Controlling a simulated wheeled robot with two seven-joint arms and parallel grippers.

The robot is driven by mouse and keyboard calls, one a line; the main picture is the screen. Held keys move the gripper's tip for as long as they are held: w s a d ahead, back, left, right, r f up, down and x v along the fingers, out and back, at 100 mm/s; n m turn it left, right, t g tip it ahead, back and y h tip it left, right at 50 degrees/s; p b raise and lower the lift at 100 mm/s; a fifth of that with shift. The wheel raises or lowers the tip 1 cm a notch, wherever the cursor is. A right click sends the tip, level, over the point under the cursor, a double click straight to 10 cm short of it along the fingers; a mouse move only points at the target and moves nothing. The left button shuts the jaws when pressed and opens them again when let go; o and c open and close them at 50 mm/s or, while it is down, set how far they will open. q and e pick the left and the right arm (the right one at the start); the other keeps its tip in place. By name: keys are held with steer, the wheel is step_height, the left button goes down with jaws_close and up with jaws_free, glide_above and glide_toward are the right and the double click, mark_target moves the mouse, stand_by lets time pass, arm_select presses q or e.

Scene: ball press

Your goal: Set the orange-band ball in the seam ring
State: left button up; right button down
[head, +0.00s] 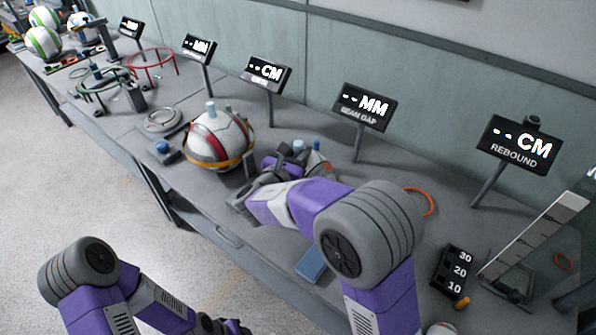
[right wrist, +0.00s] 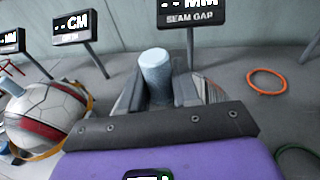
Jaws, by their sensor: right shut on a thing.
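My right gripper (head: 290,160) is shut on a pale blue peg (right wrist: 157,72), which stands up between the fingers in the right wrist view. Below the peg is a ball (head: 319,165), mostly hidden by the gripper; a bit of orange shows on it. It is in front of the gap display (head: 362,107). Whether it touches a ring or the table cannot be told. No seam ring can be made out clearly; the gripper and arm cover that spot. My left gripper (head: 234,327) is only partly in view at the bottom edge, its fingers unclear.
A white ball with a red band (head: 222,138) sits in a yellow-orange ring left of my right gripper. A loose orange ring (head: 418,202) lies to the right. A blue block (head: 311,264), a numbered black block (head: 453,271) and a scale (head: 535,237) are nearer the right.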

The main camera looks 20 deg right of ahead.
steer(key=shift+f+b, duration=0.8)
steer(key=shift+f, duration=1.45)
steer(key=shift+f, duration=0.3)
steer(key=c, duration=0.8)
jaws_free()
steer(key=shift+r, duration=0.1)
